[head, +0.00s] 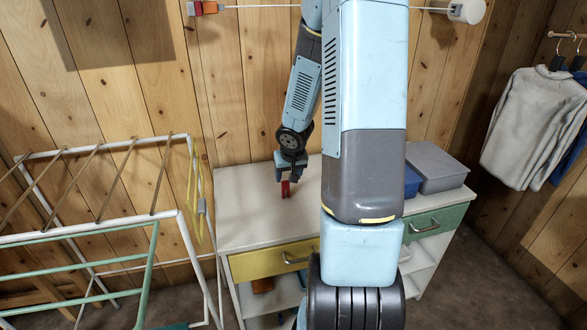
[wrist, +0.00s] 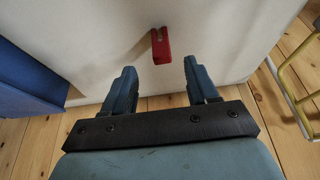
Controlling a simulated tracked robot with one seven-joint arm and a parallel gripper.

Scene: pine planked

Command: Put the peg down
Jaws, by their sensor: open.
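The red peg (head: 285,189) is at the white worktop of the cabinet (head: 246,216), left of my arm, and looks roughly upright in the head view. In the wrist view the peg (wrist: 161,47) shows against the pale top, just beyond the fingertips and between their lines. My gripper (head: 291,167) is above the worktop, close over the peg. In the wrist view my gripper (wrist: 159,66) has its fingers apart with nothing between them. I cannot tell whether the peg's lower end fully rests on the surface.
A blue bin (head: 412,181) and a grey lidded box (head: 437,166) stand on the worktop's right. A drying rack (head: 187,250) stands at left. A clothesline (head: 262,6) crosses above. The worktop around the peg is clear.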

